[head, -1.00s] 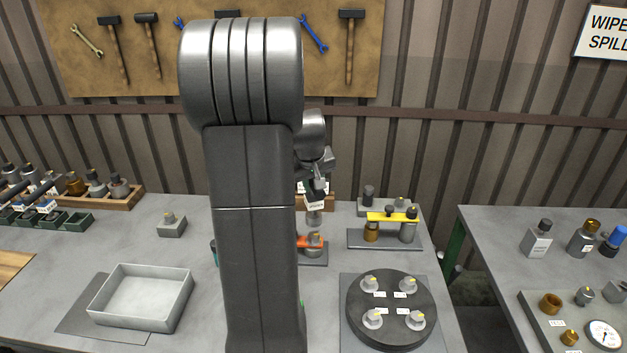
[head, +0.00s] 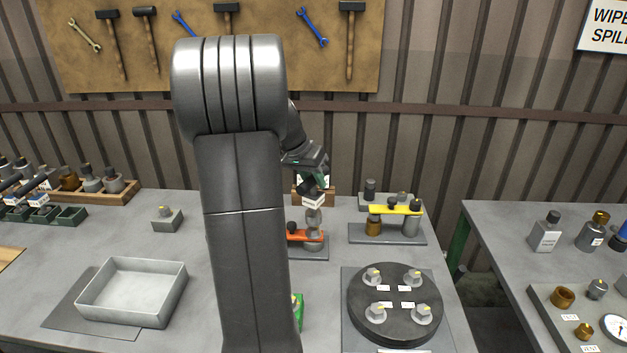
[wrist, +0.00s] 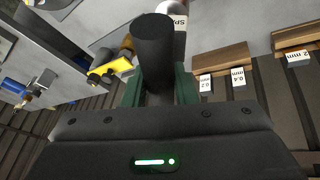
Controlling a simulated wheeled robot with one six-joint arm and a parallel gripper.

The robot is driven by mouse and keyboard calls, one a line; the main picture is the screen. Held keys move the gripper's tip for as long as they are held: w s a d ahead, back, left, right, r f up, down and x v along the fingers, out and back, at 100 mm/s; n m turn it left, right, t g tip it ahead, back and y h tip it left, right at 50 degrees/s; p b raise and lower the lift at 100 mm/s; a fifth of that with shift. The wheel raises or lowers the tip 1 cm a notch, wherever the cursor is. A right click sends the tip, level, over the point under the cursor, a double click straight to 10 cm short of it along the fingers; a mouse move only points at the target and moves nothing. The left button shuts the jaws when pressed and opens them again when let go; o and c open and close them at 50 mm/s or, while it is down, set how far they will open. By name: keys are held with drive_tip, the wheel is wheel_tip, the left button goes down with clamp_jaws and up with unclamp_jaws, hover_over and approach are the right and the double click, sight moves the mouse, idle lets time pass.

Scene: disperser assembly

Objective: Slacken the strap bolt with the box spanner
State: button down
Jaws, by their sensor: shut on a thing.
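My gripper (head: 312,186) is shut on the box spanner, whose dark round handle (wrist: 155,55) stands between the green fingers in the wrist view. In the head view a white label and the spanner's grey lower part (head: 313,215) show below the fingers. The spanner is over the right part of the small stand with the red strap (head: 305,236); whether it touches is unclear. A dark bolt head (head: 292,227) shows at the red strap's left. A second stand to the right has a yellow strap (head: 408,210) with a dark bolt (head: 393,202) on top.
A round dark plate (head: 394,300) with several knobs stands front right. A grey open tray (head: 132,292) is at the left, with a small grey block (head: 167,219) behind it. Wooden racks (wrist: 220,70) show in the wrist view. My arm hides the middle of the table.

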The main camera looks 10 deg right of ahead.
drive_tip(key=m+g, duration=0.1)
drive_tip(key=m, duration=0.3)
drive_tip(key=shift+f+m+g, duration=0.15)
drive_tip(key=shift+m+g, duration=0.15)
drive_tip(key=shift+g, duration=0.1)
drive_tip(key=m+g+p, duration=0.1)
drive_tip(key=m+g, duration=0.1)
drive_tip(key=m, duration=0.3)
drive_tip(key=shift+f+p, duration=0.2)
drive_tip(key=shift+p, duration=0.15)
